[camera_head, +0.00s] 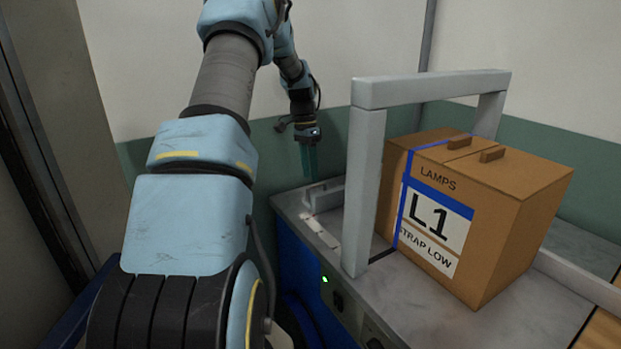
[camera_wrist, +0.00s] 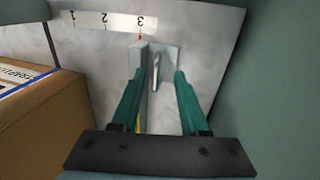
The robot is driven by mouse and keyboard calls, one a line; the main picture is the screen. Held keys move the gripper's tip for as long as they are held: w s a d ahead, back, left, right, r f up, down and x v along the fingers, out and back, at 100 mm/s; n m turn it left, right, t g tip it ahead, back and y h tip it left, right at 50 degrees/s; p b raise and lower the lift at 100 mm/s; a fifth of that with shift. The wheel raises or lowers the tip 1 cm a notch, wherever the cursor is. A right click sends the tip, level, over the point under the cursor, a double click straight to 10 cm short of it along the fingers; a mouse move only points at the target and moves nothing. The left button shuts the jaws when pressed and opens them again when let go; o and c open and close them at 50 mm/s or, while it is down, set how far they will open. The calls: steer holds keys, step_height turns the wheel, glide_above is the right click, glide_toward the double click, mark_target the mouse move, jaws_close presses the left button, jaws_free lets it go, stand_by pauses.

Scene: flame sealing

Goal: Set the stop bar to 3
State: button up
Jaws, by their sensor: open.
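The stop bar (camera_wrist: 140,58) is a grey bar with a plate and a thin upright handle (camera_wrist: 156,72). In the head view the stop bar (camera_head: 324,194) lies at the far left end of the grey machine top. A white scale (camera_wrist: 106,23) with the numbers 1, 2 and 3 runs beside it, upside down in the wrist view. The bar's red mark (camera_wrist: 140,38) lines up with the 3. My gripper (camera_wrist: 158,74) is open, with its teal fingers on either side of the handle; I cannot tell if they touch. In the head view my gripper (camera_head: 308,172) points down above the bar.
A brown carton (camera_head: 490,225) marked L1 stands on the machine top under a grey arch (camera_head: 363,190), with a blue strap on it. The carton also shows at the left of the wrist view (camera_wrist: 40,130). A green-and-white wall stands close behind.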

step_height(320, 180, up, 9)
steer(key=w+a+b, duration=0.1)
steer(key=shift+w+f+b, duration=0.2)
steer(key=shift+w+b, duration=0.05)
steer(key=shift+b, duration=0.05)
steer(key=s+a+f+n+t, duration=0.1)
steer(key=s+a+f+n, duration=0.1)
steer(key=s, duration=0.8)
steer(key=s+a+f+n+t, duration=0.1)
steer(key=s+n, duration=0.4)
steer(key=s, duration=0.5)
steer(key=s+a+f+n+t+y, duration=0.1)
steer(key=s+a+f+n, duration=0.2)
steer(key=s, duration=0.7)
steer(key=shift+a+f+n, duration=0.3)
steer(key=shift+a+f, duration=0.05)
steer(key=shift+f, duration=0.1)
